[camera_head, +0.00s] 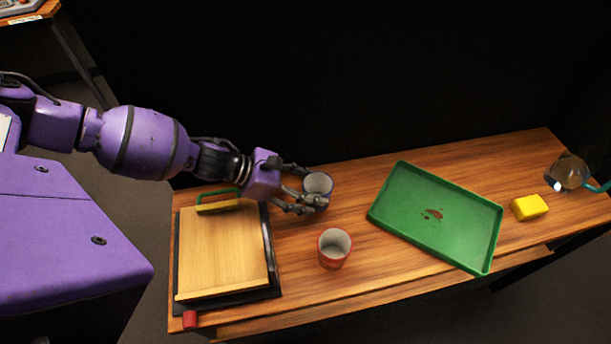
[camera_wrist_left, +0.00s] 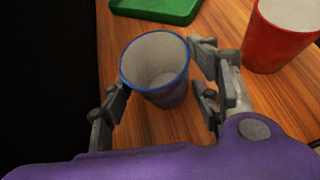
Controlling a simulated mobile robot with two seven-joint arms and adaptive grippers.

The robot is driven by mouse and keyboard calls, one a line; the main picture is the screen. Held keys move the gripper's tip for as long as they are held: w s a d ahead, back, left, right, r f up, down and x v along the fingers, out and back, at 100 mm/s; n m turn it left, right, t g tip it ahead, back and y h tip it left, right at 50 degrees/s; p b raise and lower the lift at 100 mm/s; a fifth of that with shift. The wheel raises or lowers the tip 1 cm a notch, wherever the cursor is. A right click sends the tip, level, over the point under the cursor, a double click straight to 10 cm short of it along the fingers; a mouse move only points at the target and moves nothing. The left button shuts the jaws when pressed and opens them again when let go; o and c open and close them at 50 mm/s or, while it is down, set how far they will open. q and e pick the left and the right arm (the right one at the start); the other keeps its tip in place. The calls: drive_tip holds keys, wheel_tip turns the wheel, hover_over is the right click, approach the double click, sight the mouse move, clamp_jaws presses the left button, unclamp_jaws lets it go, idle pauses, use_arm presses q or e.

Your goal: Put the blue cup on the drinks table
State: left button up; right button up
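The blue cup (camera_head: 317,183), blue-rimmed with a pale inside, stands upright near the back edge of the wooden table (camera_head: 345,284). It also shows in the left wrist view (camera_wrist_left: 155,68). My left gripper (camera_head: 307,187) reaches in from the left, with one finger on either side of the cup. In the left wrist view the fingers (camera_wrist_left: 158,82) are spread with the cup between them, and gaps show beside its body. Whether a fingertip touches it is unclear. My right gripper is out of view. No table is clearly identifiable as the drinks table.
A red cup (camera_head: 334,248) stands in front of the blue cup. A green tray (camera_head: 395,195) lies to the right, then a yellow block (camera_head: 529,207) and a glass pot (camera_head: 570,171). A wooden board (camera_head: 222,250) lies left. Another table (camera_head: 35,15) shows at top left.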

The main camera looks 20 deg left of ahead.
use_arm(q)
drive_tip(key=shift+o, duration=1.1)
drive_tip(key=shift+r, duration=0.15)
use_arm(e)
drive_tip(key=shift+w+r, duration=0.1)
use_arm(q)
drive_tip(key=shift+a+r, duration=0.2)
drive_tip(key=v, duration=1.1)
drive_tip(key=shift+s+a, duration=0.2)
drive_tip(key=shift+r, duration=0.1)
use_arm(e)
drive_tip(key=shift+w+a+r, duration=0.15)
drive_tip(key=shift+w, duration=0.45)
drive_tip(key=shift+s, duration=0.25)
